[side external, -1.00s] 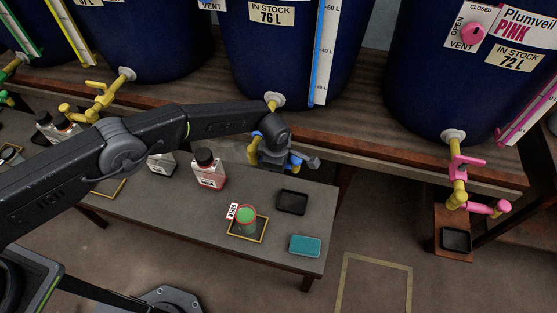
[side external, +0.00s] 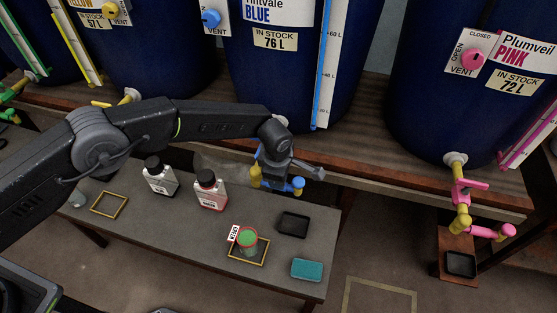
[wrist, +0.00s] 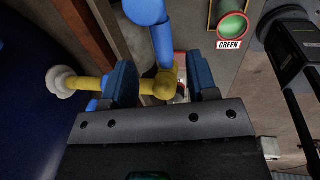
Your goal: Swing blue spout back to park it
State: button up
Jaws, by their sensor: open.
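The blue vat (side external: 290,75) stands at the back centre, marked 76 L. Its tap has a yellow body and elbow (wrist: 165,84) with a blue spout (wrist: 160,38) running up the wrist view. The spout's blue end (side external: 297,184) also shows in the side view, beside my gripper (side external: 287,168). In the wrist view my gripper (wrist: 163,80) is open, one finger on each side of the yellow elbow at the spout's root. I cannot tell whether a finger touches it. The tap's pale collar (wrist: 61,82) is at left.
A low table holds a dark-capped bottle (side external: 160,179), a red-filled bottle (side external: 210,192), a green cup (side external: 246,241), a black tray (side external: 293,224) and a teal pad (side external: 306,269). The pink tap (side external: 464,205) is at right. The shelf edge (side external: 400,188) runs behind the table.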

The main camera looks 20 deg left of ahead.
notch_tip(320, 180, up, 7)
jog(key=s, duration=0.1)
jog(key=shift+s, duration=0.25)
dwell(0.3)
jog(key=s+a+r+m+t, duration=0.1)
jog(key=s+a+r+m, duration=0.25)
jog(key=a+r, duration=0.7)
jog(key=s+a+r+m+t, duration=0.1)
jog(key=s+a+r+m, duration=0.2)
jog(key=a+r+m, duration=0.75)
jog(key=s+a+r, duration=0.6)
jog(key=s+r, duration=0.2)
jog(key=s, duration=0.4)
jog(key=s+a+f+m, duration=0.1)
jog(key=s+a+m, duration=0.1)
jog(key=s, duration=0.3)
jog(key=s+a+f+m+t, duration=0.1)
jog(key=s+a+m, duration=0.1)
jog(key=s, duration=0.3)
jog(key=shift+s+a+f, duration=0.2)
jog(key=shift+s+f, duration=0.2)
